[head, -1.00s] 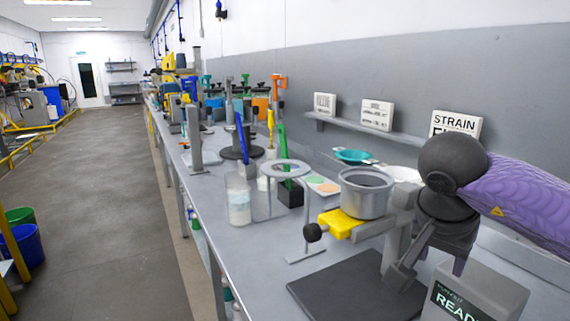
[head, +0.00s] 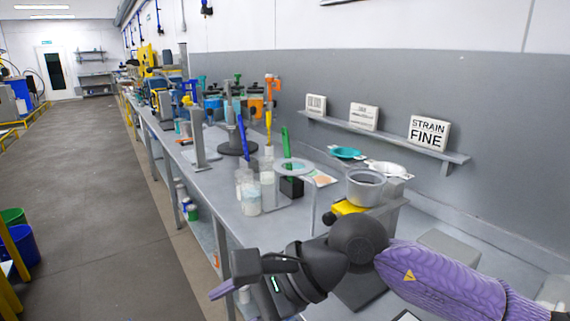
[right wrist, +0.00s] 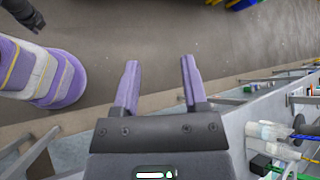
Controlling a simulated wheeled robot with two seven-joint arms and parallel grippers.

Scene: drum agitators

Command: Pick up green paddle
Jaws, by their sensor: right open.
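Beakers (head: 250,195) stand left of the block, with a blue paddle (head: 241,135) and a yellow paddle (head: 268,125) upright nearby. A grey pot (head: 366,187) on a yellow-clamped stand is to the right. The aisle floor (head: 110,220) is clear.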

